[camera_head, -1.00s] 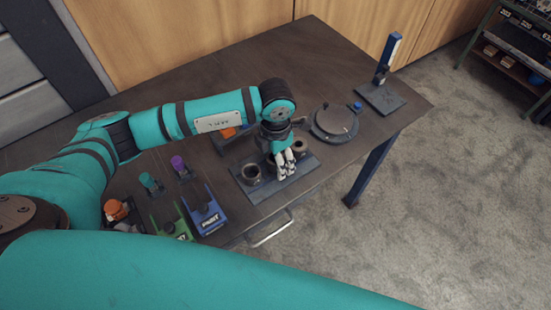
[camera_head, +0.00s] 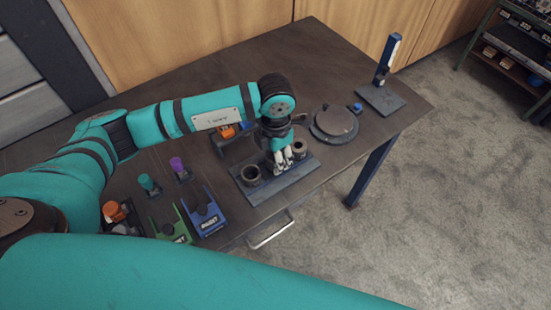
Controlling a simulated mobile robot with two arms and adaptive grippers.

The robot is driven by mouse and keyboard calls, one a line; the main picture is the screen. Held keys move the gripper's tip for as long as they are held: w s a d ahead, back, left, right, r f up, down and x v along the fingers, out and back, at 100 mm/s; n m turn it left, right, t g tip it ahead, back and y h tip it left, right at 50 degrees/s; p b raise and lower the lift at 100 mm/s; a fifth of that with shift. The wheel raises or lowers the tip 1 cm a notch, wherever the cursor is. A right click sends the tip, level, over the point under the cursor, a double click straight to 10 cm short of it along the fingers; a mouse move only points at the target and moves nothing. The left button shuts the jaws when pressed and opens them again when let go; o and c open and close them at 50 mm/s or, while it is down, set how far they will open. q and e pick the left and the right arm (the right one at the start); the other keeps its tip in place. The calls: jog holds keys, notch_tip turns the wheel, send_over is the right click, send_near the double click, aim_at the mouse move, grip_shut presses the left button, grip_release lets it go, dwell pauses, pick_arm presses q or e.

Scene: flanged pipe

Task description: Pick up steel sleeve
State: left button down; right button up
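Two dark metallic ring-shaped parts show on a grey rectangular plate (camera_head: 293,177): a left ring (camera_head: 251,175) and a right ring (camera_head: 300,148). They look like sleeves, but which one is the steel sleeve I cannot tell. My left gripper (camera_head: 281,161) points down over the middle of the plate, between these two rings. Its pale fingertips are close together and low. The arm and fingers hide the middle of the plate, so I cannot see whether anything is between them. My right gripper is out of view.
A round grey disc-shaped fixture (camera_head: 335,122) and a blue upright stand (camera_head: 386,65) are to the right. A blue holder (camera_head: 204,212), a green holder (camera_head: 171,222), a purple-topped piece (camera_head: 178,165) and an orange piece (camera_head: 117,210) are to the left. The table's back is clear.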

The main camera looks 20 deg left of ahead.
pick_arm(q)
notch_tip(320, 180, up, 2)
jog(key=shift+r+b, duration=0.15)
jog(key=shift+b, duration=0.4)
jog(key=s+d+r+b, duration=0.1)
jog(key=s+d+b, duration=0.3)
jog(key=s+d, duration=0.65)
notch_tip(320, 180, up, 6)
jog(key=w+d+p, duration=0.1)
jog(key=d+p, duration=0.1)
jog(key=p, duration=0.1)
jog(key=shift+w+d, duration=0.15)
jog(key=shift+d, duration=0.2)
